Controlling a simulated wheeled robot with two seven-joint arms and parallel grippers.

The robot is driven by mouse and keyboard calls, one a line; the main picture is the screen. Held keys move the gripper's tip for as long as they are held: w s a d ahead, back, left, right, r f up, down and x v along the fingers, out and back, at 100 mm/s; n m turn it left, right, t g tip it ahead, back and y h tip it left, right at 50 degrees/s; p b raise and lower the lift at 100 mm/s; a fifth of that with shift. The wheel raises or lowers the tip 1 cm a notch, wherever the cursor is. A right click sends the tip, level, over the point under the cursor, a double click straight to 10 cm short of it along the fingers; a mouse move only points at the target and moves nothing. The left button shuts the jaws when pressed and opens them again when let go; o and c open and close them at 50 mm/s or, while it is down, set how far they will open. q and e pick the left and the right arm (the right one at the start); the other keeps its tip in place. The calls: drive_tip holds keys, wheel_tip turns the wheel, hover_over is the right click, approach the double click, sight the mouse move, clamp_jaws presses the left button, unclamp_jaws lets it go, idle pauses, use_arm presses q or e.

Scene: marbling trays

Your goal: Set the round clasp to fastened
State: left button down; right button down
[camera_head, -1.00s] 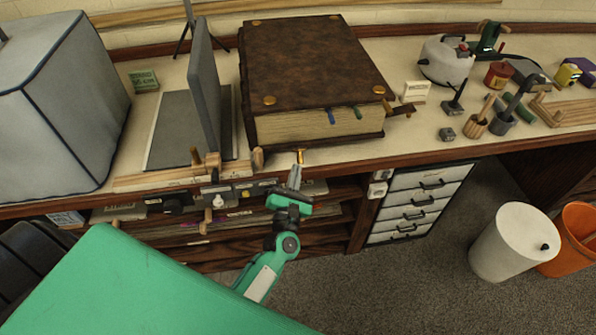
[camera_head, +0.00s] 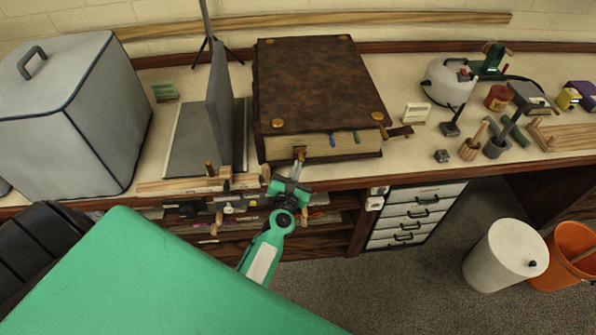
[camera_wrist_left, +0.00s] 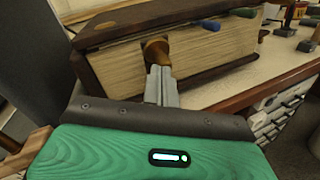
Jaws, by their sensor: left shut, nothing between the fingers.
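A thick brown book (camera_head: 312,85) lies on the bench. A brass clasp with a rounded end (camera_head: 299,153), which looks like the round clasp, is at the front of its page block. It also shows in the left wrist view (camera_wrist_left: 156,48), upright against the pages, just below the cover's edge. My left gripper (camera_head: 297,165) is shut and empty, its fingertips at the clasp's lower part; I cannot tell if they touch it. The fingers hide part of the clasp in the left wrist view (camera_wrist_left: 160,78). A second, darker clasp (camera_head: 398,131) sticks out at the book's right corner. My right gripper is out of view.
A grey upright plate (camera_head: 218,110) and a covered grey box (camera_head: 75,115) stand left of the book. Wooden pieces lie along the bench's front edge below the plate. Small tools and a white pot (camera_head: 448,80) are at right.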

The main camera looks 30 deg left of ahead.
sight(294, 152)
use_arm(q)
drive_tip(key=shift+w+a+r+p, duration=0.4)
drive_tip(key=shift+w+r, duration=0.25)
drive_tip(key=shift+r, duration=0.2)
drive_tip(key=shift+w+a+r+p, duration=0.2)
drive_tip(key=shift+w+a+r, duration=0.15)
drive_tip(key=shift+w, duration=0.15)
drive_tip(key=shift+w+a+r+p, duration=0.2)
drive_tip(key=shift+w+a+r, duration=0.1)
drive_tip(key=shift+w, duration=0.15)
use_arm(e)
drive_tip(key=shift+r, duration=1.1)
use_arm(q)
drive_tip(key=shift+r, duration=0.15)
